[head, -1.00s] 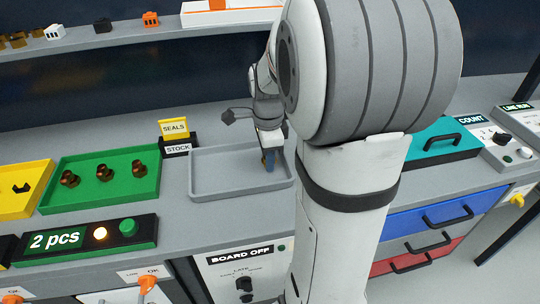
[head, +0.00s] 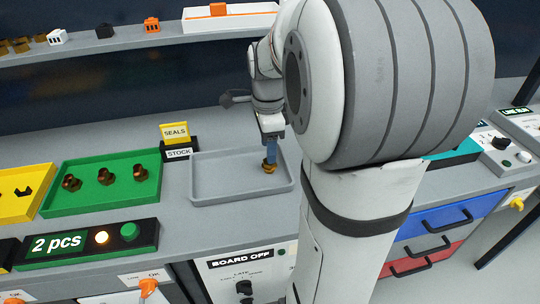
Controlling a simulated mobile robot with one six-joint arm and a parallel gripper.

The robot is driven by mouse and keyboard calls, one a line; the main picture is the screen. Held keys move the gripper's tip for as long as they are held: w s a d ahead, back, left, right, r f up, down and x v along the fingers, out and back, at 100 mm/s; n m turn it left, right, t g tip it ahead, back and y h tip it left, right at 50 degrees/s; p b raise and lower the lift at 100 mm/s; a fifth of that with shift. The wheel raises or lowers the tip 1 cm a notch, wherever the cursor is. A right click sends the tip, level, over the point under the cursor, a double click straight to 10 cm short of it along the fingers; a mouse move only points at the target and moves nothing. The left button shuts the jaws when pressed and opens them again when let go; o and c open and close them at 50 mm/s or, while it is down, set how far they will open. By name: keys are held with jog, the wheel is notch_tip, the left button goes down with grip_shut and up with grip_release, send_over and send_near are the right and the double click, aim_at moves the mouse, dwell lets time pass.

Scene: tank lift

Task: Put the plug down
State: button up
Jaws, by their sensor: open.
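A brass-coloured plug (head: 269,168) sits in the grey tray (head: 222,190), near its right side. My gripper (head: 270,158) is directly above the plug, with its blue fingers pointing down. The jaws are open; the small gap between fingers and plug is hard to make out. Several similar brass plugs (head: 105,176) stand in the green tray (head: 70,205) to the left.
A yellow tray (head: 25,190) lies at the far left. The SEALS and STOCK signs (head: 175,133) stand behind the grey tray's left corner. A panel reading "2 pcs" (head: 90,243) is in front. My arm hides much of the right side.

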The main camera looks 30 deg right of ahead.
notch_tip(320, 180, up, 6)
jog(key=s+a+f+n, duration=0.2)
jog(key=s+a+n, duration=0.2)
jog(key=n, duration=0.2)
jog(key=s+a+f+n+t, duration=0.1)
jog(key=s+a+f+n, duration=0.1)
jog(key=n, duration=0.5)
jog(key=s+a+f+n+t, duration=0.1)
jog(key=s+a+f+n, duration=0.2)
jog(key=s+a+n, duration=0.2)
jog(key=shift+s+a+n+p, duration=0.15)
jog(key=shift+a+n, duration=0.05)
jog(key=shift+n, duration=0.4)
jog(key=shift+s+a+n+p, duration=0.15)
jog(key=shift+a+n, duration=0.05)
jog(key=shift+n, duration=0.4)
jog(key=shift+s+f+n, duration=0.25)
jog(key=shift+n, duration=0.15)
